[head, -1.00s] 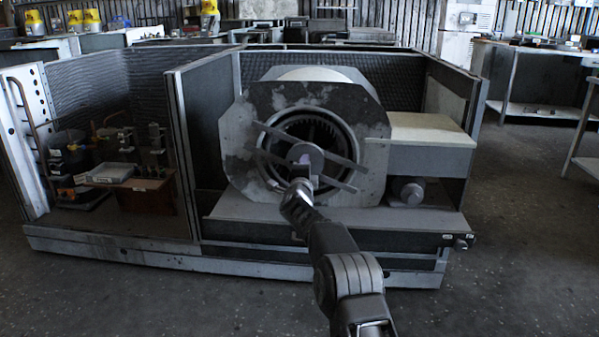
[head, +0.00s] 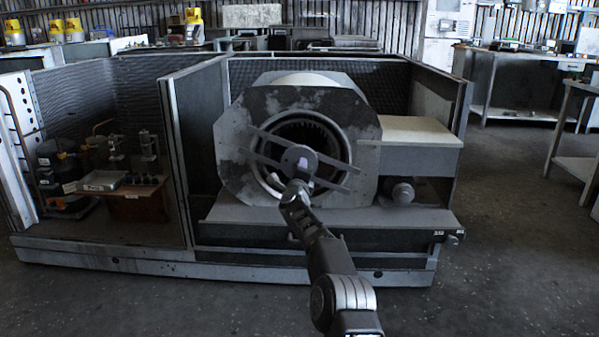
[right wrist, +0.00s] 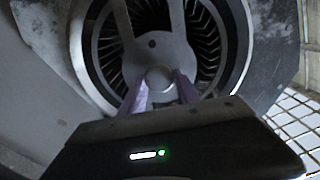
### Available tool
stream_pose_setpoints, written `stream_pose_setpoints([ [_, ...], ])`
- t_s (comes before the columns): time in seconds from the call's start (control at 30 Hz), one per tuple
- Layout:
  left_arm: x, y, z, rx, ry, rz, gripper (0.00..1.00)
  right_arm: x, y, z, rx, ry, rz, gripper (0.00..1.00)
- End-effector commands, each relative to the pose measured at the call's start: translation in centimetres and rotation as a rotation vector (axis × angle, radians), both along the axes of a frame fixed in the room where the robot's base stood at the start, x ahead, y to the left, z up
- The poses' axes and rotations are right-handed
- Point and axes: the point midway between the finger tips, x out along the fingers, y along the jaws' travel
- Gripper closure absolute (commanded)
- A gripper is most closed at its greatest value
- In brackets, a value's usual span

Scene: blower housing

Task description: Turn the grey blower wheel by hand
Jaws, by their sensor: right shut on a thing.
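The grey blower wheel sits inside the round inlet of the blower housing (head: 345,103). Its dark vanes (head: 313,131) show in the head view, and the vanes (right wrist: 202,42) also show in the right wrist view. A grey bracket with slanted bars crosses the inlet, with a round hub (head: 299,157) at its middle. My right gripper (head: 298,180) is at that hub. In the right wrist view its purple fingers (right wrist: 160,86) are on both sides of the round hub end (right wrist: 159,77) and shut on it. My left gripper is not in view.
A light-topped box (head: 420,130) and a small motor (head: 402,192) stand right of the housing. A partition (head: 182,150) separates it from a bay with small equipment at left. Open floor (head: 490,270) lies in front and to the right.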

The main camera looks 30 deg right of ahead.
Motion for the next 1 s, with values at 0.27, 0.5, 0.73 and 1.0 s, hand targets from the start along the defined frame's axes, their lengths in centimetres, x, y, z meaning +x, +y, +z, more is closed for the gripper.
stream_pose_setpoints([
  [0.27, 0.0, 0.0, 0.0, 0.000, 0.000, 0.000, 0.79, 0.0, 0.0, 0.1, -0.001, 0.001, 0.000, 0.47],
  [0.5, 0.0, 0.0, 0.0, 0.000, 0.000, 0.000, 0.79, 0.0, 0.0, 0.0, -0.001, 0.001, 0.000, 0.42],
  [0.73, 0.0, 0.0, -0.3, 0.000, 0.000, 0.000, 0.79, -0.1, 0.1, 0.0, -0.001, 0.001, -0.001, 0.42],
  [1.0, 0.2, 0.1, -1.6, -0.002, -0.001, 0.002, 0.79, -1.2, 1.0, -0.2, -0.001, 0.002, -0.002, 0.42],
])
